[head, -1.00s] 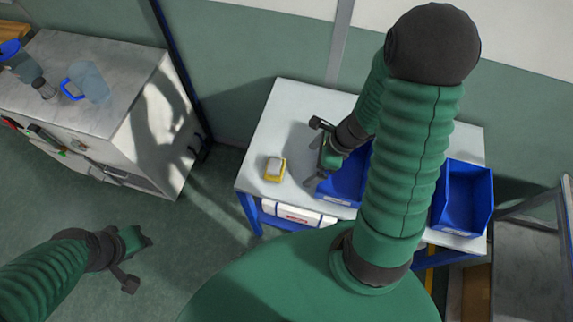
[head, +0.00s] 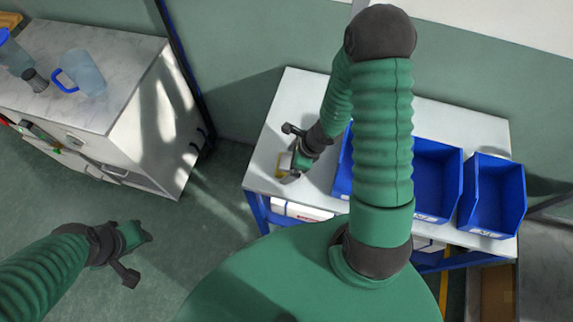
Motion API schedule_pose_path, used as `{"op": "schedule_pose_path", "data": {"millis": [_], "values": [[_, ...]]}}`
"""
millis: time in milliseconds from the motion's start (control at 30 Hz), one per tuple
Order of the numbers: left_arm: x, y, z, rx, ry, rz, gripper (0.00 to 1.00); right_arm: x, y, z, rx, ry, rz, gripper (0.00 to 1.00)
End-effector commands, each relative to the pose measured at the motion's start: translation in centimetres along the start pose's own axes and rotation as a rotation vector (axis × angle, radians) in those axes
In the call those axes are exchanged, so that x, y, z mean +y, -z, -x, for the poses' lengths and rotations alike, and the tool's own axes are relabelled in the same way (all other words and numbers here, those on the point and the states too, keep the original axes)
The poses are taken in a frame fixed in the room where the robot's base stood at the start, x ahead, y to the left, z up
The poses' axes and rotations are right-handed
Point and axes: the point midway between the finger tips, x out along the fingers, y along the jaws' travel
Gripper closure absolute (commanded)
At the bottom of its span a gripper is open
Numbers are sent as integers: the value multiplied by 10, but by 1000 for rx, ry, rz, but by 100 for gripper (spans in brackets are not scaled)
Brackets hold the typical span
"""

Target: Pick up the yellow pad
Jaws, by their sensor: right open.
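The yellow pad (head: 283,163), small with a pale top, lies near the left end of the white table and is partly hidden by my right gripper. My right gripper (head: 288,170) is open, right at the pad with its fingers around or just above it; I cannot tell whether they touch it. My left gripper (head: 137,258) hangs over the floor at the lower left, away from the table; its jaw opening is unclear.
Blue bins (head: 492,195) stand on the right part of the white table (head: 290,100), partly behind my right arm. A counter (head: 115,60) at the left holds a clear jug (head: 88,77) with a blue handle and a dark-topped container (head: 35,80). Floor lies between.

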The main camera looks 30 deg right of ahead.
Motion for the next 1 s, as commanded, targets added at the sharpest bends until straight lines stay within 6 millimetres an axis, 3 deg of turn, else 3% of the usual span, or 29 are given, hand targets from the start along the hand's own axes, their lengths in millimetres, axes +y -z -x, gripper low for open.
{"op": "schedule_pose_path", "data": {"millis": [100,567,833,1000], "values": [[0,0,0,0,0,0,64,1,0,0,-1,-3,1,0],[0,0,0,0,0,0,64,0,0,0,-1,-2,2,60],[0,1,5,0,0,0,64,0,-3,8,-2,-1,3,60],[0,6,28,0,0,0,64,-1,-18,46,-3,2,5,60]]}}
